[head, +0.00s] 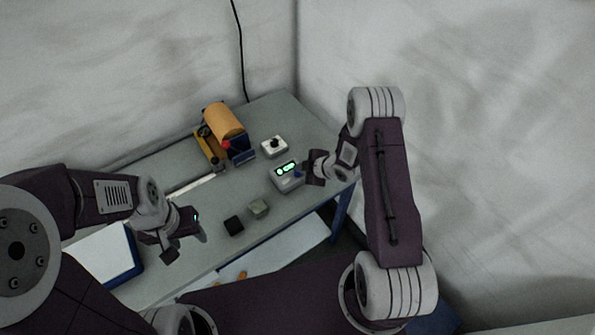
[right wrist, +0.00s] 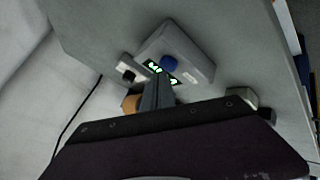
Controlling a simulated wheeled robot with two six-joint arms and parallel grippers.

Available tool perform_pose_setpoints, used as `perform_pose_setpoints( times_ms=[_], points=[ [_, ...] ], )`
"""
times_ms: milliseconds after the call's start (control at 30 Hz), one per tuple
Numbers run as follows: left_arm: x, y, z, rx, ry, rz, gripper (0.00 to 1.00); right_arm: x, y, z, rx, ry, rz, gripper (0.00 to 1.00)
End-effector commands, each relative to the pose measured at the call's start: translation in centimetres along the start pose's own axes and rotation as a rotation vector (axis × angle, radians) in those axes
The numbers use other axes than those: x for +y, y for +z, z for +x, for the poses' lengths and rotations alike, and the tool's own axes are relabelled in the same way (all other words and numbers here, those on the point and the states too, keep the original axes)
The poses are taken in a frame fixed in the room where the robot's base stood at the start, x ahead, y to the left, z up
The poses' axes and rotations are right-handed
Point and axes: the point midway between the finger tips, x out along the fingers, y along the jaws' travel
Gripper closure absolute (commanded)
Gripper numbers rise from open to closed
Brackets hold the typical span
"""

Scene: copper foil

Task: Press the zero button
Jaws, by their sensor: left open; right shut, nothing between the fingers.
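A grey box with a lit green display (head: 287,169) stands on the table, with a blue button (head: 298,175) on its right part. In the right wrist view the box (right wrist: 192,48) and its blue button (right wrist: 168,63) show just beyond my fingertips. My right gripper (head: 310,174) is shut and empty at the right side of the box. Its fingers (right wrist: 158,84) cover part of the display in the right wrist view; I cannot tell whether they touch the button. My left gripper (head: 188,244) is open over the table's left part, away from the box.
A white box with a black knob (head: 274,146) stands behind the display box. A holder with an orange roll (head: 224,121) and a red knob is at the back. A grey-green cube (head: 258,208) and a black cube (head: 233,226) lie near the front edge. A blue-sided white box (head: 105,252) is at left.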

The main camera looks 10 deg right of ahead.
Motion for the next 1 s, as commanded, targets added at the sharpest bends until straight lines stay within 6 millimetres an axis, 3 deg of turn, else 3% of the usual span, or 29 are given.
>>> perform_pose_setpoints(
  times_ms=[467,1000],
  points=[
    [0.0,-0.1,-0.8,0.000,0.000,0.000,0.50,0.6,-0.5,-0.7,0.000,0.001,0.000,1.00],
    [0.1,-0.5,-4.6,0.000,0.000,0.000,0.50,3.0,-3.0,-4.1,0.000,0.001,0.000,1.00]
  ],
)
